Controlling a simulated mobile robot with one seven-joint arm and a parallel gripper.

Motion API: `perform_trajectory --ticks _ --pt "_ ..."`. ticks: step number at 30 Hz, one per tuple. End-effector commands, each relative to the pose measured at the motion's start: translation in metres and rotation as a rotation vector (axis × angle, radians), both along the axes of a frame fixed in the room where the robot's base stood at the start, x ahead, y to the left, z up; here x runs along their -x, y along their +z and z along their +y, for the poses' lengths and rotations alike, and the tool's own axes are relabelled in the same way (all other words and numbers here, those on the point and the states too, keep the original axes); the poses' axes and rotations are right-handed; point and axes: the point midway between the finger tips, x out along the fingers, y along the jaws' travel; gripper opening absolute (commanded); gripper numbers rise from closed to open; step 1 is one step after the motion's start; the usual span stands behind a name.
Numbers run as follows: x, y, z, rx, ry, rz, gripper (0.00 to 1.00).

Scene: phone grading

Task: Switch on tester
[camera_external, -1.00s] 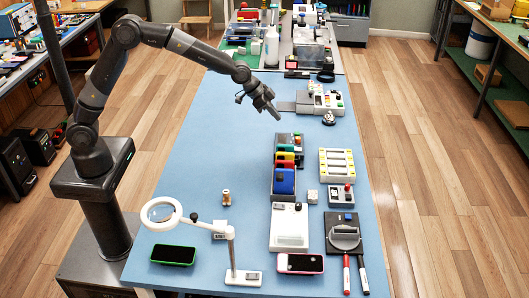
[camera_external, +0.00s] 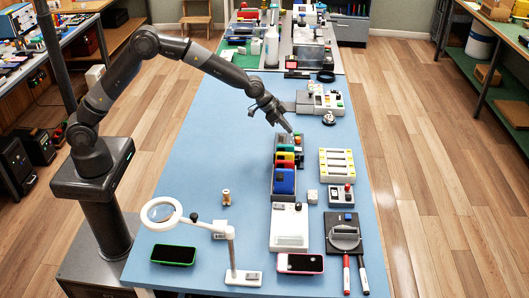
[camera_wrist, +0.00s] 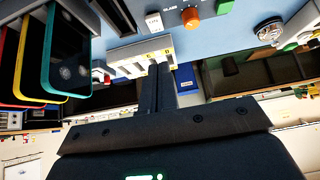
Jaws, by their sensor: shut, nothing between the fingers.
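My gripper (camera_external: 289,129) is shut and empty, over the far end of the phone rack (camera_external: 284,196). In the wrist view its closed fingertips (camera_wrist: 160,70) point toward a white unit with yellow marks. Beside the tip in the external view is a small control with an orange knob (camera_external: 298,139); an orange knob (camera_wrist: 191,17) and a white labelled switch (camera_wrist: 153,21) show near the top of the wrist view. I cannot tell which device is the tester. A grey-white device with buttons (camera_external: 327,102) stands farther back. Contact at the fingertips cannot be made out.
Several coloured phones (camera_wrist: 62,60) stand in the rack at the left of the wrist view. A white slotted unit (camera_external: 337,164) and a small box with a red button (camera_external: 341,194) lie to the right. The blue table (camera_external: 220,130) is clear at left.

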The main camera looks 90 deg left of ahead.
Motion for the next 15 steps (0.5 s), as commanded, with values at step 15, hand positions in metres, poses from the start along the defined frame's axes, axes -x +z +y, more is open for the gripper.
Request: perform_trajectory --ticks 15 --pt "-0.018 -0.066 0.000 -0.001 0.001 0.000 0.00"
